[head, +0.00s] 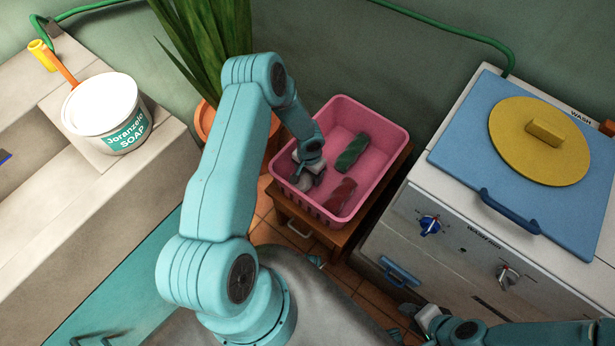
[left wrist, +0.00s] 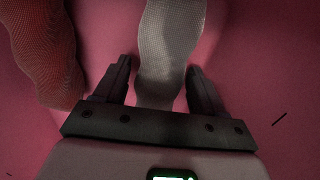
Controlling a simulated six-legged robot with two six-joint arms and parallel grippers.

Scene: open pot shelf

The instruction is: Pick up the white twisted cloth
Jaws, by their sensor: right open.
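The white twisted cloth (left wrist: 168,45) lies in the pink basket (head: 385,185), seen in the left wrist view running up from between my left gripper's fingers. My left gripper (head: 304,182) reaches down into the left part of the basket. In the left wrist view its fingers (left wrist: 158,75) are spread, one on each side of the cloth's near end. In the head view the gripper hides most or all of the white cloth. My right gripper (head: 420,318) is open and empty at the lower right, away from the basket.
A red cloth (head: 341,197) and a green cloth (head: 352,153) lie in the basket beside the white one. The basket stands on a wooden stool (head: 353,229). A washer (head: 450,245) stands to the right and a potted plant (head: 205,45) to the left.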

